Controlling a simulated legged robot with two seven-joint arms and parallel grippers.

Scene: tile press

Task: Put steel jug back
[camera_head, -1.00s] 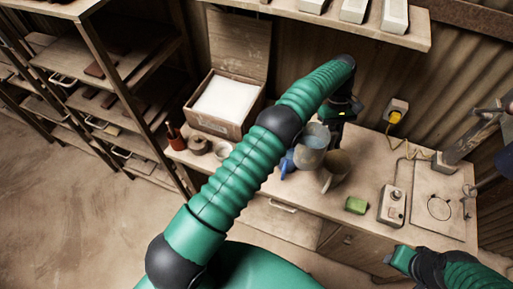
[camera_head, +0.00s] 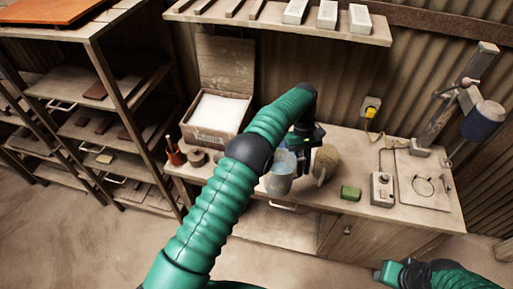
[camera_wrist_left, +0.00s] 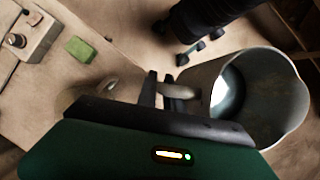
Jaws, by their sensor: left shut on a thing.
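The steel jug (camera_head: 280,174) is grey and open-topped, near the bench's front edge in the head view. In the left wrist view the jug (camera_wrist_left: 262,92) fills the right side, with its mouth facing the camera. My left gripper (camera_wrist_left: 150,90) is shut on the jug's handle (camera_wrist_left: 180,91). In the head view my left gripper (camera_head: 303,140) is partly behind my arm. I cannot tell whether the jug's base touches the bench. My right gripper (camera_head: 385,273) is low at the right, apart from the bench; its fingers are unclear.
A tan jug-like vessel (camera_head: 325,163) stands close right of the steel jug. A green block (camera_head: 350,193), a control box (camera_head: 382,189) and a press stand (camera_head: 445,105) are further right. An open box (camera_head: 217,112) is at the left. A shelf (camera_head: 285,25) overhangs the bench.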

